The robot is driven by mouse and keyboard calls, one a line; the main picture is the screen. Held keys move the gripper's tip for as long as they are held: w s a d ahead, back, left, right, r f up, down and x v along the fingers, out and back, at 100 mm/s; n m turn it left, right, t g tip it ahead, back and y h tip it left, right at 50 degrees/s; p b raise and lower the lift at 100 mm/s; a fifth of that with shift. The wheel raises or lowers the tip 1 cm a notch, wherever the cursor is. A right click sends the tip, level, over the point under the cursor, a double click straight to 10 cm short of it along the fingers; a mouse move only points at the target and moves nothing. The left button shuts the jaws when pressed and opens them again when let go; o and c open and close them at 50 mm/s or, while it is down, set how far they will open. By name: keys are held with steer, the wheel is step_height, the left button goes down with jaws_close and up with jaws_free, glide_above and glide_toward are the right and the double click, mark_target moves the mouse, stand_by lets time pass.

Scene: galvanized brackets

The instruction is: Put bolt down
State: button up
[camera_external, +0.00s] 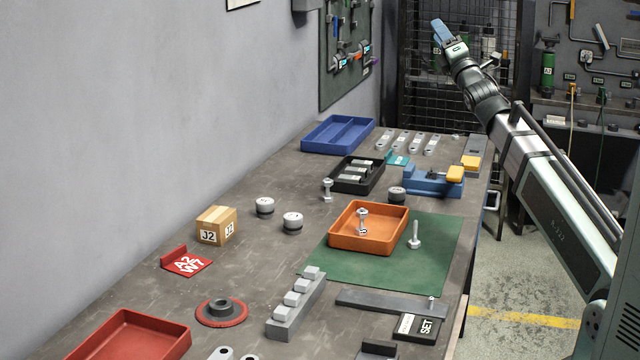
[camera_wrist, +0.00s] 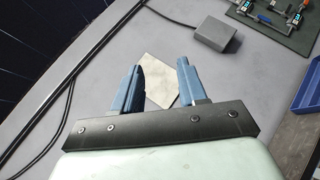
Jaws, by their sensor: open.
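My gripper (camera_external: 441,33) is raised high above the far end of the bench, well away from the bolts. In the wrist view its two blue fingers (camera_wrist: 161,68) are apart with nothing held between them. One bolt (camera_external: 362,221) stands upright inside the orange tray (camera_external: 345,244). Another bolt (camera_external: 414,236) stands head-down on the green mat (camera_external: 440,262), just right of the tray. A third bolt (camera_external: 327,190) stands beside the black tray (camera_external: 345,188). No bolt shows in the wrist view.
A blue divided tray (camera_external: 338,134) is at the far end, with several grey brackets (camera_external: 408,142) beside it. A blue vise-like fixture (camera_external: 432,182) stands at the right edge. A stepped grey block (camera_external: 296,305) and red tray (camera_external: 130,338) are nearer. The wall is on the left.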

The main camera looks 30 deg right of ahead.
step_height(320, 180, down, 4)
steer(key=w+d+m+g+h, duration=0.2)
steer(key=d+m+g+h, duration=0.1)
steer(key=m, duration=0.1)
steer(key=m+g+y, duration=0.4)
steer(key=g+y, duration=0.5)
steer(key=g, duration=1.1)
glide_toward(414, 241)
steer(key=shift+w+a+f+m+h, duration=0.3)
steer(key=shift+a+f, duration=0.15)
steer(key=shift+a, duration=0.2)
steer(key=shift+a+x, duration=0.2)
steer(key=shift+x, duration=1.85)
steer(key=shift+w+a+f, duration=0.25)
steer(key=shift+w+f, duration=0.05)
steer(key=shift+f, duration=0.3)
